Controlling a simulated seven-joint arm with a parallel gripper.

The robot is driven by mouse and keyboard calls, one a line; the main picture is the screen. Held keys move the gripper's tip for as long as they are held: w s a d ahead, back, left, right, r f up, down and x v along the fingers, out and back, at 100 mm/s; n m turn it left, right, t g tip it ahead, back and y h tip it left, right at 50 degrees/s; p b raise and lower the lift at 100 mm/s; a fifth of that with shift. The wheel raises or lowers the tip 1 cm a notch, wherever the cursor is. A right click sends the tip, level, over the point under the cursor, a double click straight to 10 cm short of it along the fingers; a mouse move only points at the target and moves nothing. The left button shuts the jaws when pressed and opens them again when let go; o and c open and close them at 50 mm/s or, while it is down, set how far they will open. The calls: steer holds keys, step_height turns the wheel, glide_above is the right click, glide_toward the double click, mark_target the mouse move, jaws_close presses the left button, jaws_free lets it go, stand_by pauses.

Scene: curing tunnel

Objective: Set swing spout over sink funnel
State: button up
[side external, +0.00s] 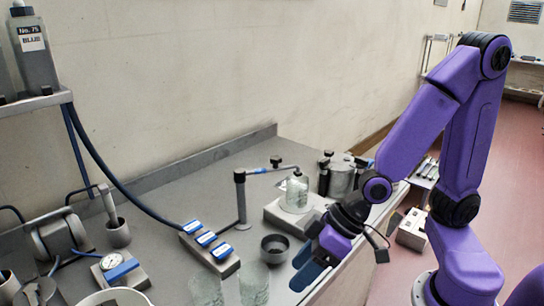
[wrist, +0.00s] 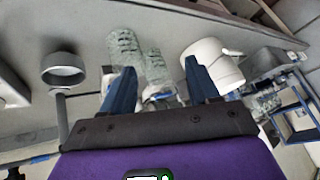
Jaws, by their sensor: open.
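The swing spout (side external: 257,171) is a thin arm with a blue sleeve and a black knob, on a dark upright post (side external: 241,205). Its free end reaches right, above a clear bottle (side external: 297,193) on a grey block. The sink funnel appears to be the dark round cup (side external: 275,247) in front of the post; a similar grey cup (wrist: 65,78) shows at left in the wrist view. My gripper (side external: 306,264) is open and empty, low at the bench's front edge, right of the cup and apart from the spout. Its blue fingers (wrist: 161,75) show nothing between them held.
Two ribbed glass beakers (side external: 254,284) stand in front of the cup. A block with blue-topped switches (side external: 209,246) lies left of the post. A metal pot (side external: 341,178) stands behind the bottle. A white pail (wrist: 212,65) shows in the wrist view.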

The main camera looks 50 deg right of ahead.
steer(key=w+d+m+t+h, duration=0.1)
steer(key=w+d+m+t, duration=0.1)
steer(key=w+m+t, duration=0.35)
steer(key=m+t+h, duration=0.4)
steer(key=t+h, duration=0.4)
steer(key=h, duration=0.2)
glide_toward(273, 156)
steer(key=shift+g, duration=0.25)
steer(key=shift+x, duration=5.5)
jaws_close()
